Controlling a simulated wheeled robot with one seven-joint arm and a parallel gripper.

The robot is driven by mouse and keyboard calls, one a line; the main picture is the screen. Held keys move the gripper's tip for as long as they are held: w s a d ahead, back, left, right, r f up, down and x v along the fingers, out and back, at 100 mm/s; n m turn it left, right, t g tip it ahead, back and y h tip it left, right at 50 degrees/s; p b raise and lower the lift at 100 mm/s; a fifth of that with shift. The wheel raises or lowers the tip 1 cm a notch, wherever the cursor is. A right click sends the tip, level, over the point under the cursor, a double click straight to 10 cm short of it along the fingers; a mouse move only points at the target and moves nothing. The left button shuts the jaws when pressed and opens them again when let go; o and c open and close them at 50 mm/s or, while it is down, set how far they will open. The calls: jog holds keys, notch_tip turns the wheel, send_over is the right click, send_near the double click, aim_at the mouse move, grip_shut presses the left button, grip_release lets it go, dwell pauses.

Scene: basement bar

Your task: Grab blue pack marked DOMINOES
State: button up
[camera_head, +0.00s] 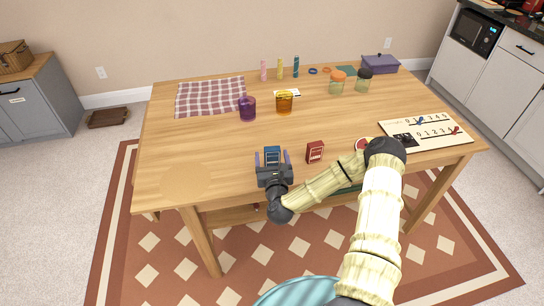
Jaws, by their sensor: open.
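A small blue pack (272,152) stands on the wooden table near its front edge; its lettering is too small to read. My gripper (272,158) is at the front edge of the table, fingers pointing away from me. It is open, with one purple-tinted finger on each side of the blue pack. The lower part of the pack is hidden behind the gripper body. I cannot tell whether the fingers touch the pack.
A red pack (315,152) stands just right of my gripper. A purple cup (247,108) and an amber glass (285,102) stand farther back. A white scoreboard (428,131) lies at the right. A checked cloth (210,96) lies back left. The table's front left is clear.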

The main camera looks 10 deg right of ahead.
aim_at(272, 147)
jog(key=shift+w, duration=0.1)
jog(key=shift+w+d+p, duration=0.15)
jog(key=shift+w+d, duration=0.05)
jog(key=shift+w, duration=0.65)
jog(key=shift+w+d+p, duration=0.15)
jog(key=shift+w, duration=0.65)
jog(key=shift+w+d+p, duration=0.15)
jog(key=shift+w+d, duration=0.05)
jog(key=shift+w, duration=0.65)
jog(key=c, duration=1.1)
jog(key=shift+o, duration=0.2)
notch_tip(272, 147, up, 10)
